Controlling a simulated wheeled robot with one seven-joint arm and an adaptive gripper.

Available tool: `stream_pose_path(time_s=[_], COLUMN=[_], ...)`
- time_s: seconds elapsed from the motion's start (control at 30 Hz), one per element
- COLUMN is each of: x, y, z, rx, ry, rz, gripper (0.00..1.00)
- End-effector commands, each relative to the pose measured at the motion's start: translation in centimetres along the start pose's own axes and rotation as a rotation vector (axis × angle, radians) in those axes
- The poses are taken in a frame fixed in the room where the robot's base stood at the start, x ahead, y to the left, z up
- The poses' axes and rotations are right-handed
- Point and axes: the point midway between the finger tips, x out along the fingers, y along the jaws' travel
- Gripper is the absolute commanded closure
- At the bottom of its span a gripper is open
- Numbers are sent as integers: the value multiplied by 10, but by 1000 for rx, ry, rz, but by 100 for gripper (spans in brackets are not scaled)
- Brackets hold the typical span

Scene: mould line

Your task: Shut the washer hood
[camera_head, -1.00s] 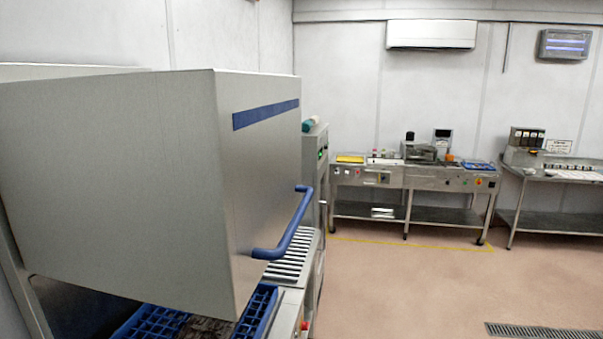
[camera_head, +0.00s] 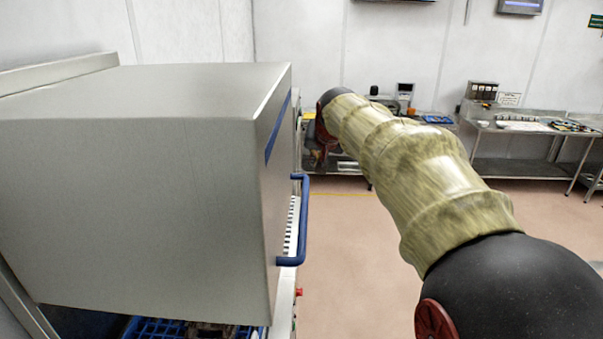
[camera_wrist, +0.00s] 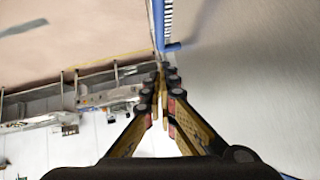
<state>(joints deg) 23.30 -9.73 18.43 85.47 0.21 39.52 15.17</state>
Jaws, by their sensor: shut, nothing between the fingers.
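The washer hood (camera_head: 130,205) is a large grey steel box filling the left of the head view. It is raised, with a gap under its lower edge where a blue rack (camera_head: 155,328) shows. A blue bar handle (camera_head: 302,220) stands out from its front face. In the wrist view the hood's grey surface (camera_wrist: 255,75) fills the right side, and the blue handle (camera_wrist: 158,25) lies just beyond my fingertips. My gripper (camera_wrist: 160,75) is shut and empty, beside the hood; I cannot tell whether it touches the handle. The head view does not clearly show my fingers.
My arm reaches forward to the right of the hood. Steel benches (camera_head: 520,160) with equipment stand along the far wall. A red button (camera_head: 299,292) sits on the washer's front, below the handle. The pinkish floor (camera_head: 350,270) to the right is open.

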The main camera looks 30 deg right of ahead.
Motion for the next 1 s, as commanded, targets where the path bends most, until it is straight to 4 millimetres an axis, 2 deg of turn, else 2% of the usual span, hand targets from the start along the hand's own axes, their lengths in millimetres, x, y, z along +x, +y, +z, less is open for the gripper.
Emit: stream_pose_path(time_s=[0.17, 0.6, 0.73, 1.0], x=[20, 102, 114, 126], y=[1, 0, 0, 0], z=[2, 2, 18, 30], rx=[3, 2, 2, 2], ry=[-7, -6, -7, -4], rz=[2, 1, 1, 1], gripper=[100, 100, 100, 100])
